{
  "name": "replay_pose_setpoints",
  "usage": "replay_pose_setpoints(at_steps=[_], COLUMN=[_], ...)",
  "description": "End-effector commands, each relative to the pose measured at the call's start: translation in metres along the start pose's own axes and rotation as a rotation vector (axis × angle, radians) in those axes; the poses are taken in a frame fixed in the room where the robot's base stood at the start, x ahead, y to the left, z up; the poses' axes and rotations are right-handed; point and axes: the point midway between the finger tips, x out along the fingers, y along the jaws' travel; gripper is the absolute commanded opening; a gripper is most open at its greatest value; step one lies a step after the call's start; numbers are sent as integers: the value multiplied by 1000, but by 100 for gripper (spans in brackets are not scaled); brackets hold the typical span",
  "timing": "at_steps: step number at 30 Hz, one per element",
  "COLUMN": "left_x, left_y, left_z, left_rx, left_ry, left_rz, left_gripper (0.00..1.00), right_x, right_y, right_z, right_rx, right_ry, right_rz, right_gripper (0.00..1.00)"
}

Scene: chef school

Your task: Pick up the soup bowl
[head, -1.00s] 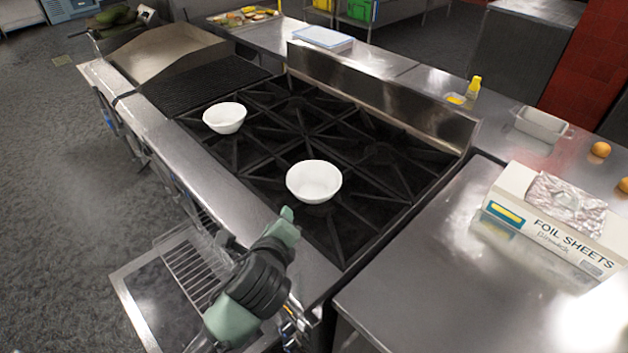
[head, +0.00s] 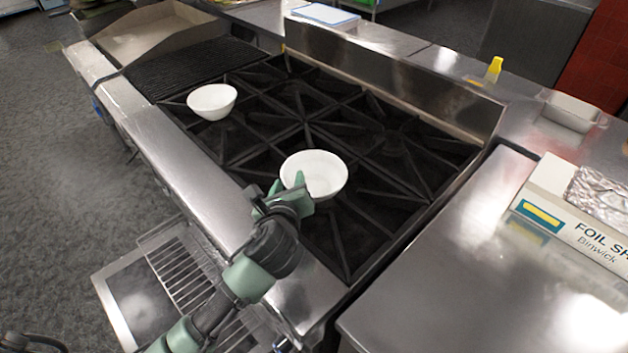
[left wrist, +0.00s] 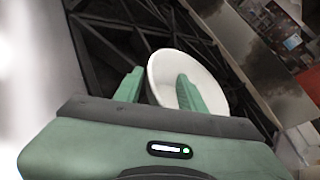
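Two white bowls sit on the black stove grates. The nearer bowl (head: 315,172) is by my left gripper, and the other bowl (head: 212,101) is farther back to the left. My left gripper (head: 286,188) is at the near rim of the nearer bowl, with its fingers apart. In the left wrist view the green fingers (left wrist: 158,88) are spread. One finger overlaps the inside of the bowl (left wrist: 212,78) and the other is outside its left rim. I cannot tell whether they touch it. My right gripper is not in view.
The stove's steel front ledge (head: 190,165) runs below my left arm. A steel counter (head: 440,300) at the right holds a foil sheets box (head: 575,215). A yellow-capped bottle (head: 493,70) and a metal pan (head: 570,112) stand behind.

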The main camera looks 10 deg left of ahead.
Motion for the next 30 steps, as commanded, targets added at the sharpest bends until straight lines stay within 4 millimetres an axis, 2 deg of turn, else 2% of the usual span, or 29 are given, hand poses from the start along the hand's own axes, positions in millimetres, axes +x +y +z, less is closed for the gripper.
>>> replay_pose_setpoints(at_steps=[7, 16, 17, 21, 30], left_x=[36, 42, 42, 42, 42], left_y=[5, 5, 5, 5, 6], left_z=[3, 2, 2, 2, 1], left_rx=[-1, -2, -2, -1, 0], left_ry=[0, 1, 1, 1, 2], left_rz=[1, -1, -1, 0, 1], left_gripper=[40, 40, 37, 0, 0], right_x=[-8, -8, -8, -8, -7], right_y=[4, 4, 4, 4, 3], right_z=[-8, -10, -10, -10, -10], right_rx=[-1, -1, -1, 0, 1], right_ry=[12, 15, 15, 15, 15], right_rz=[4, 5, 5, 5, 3], right_gripper=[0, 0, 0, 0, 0])
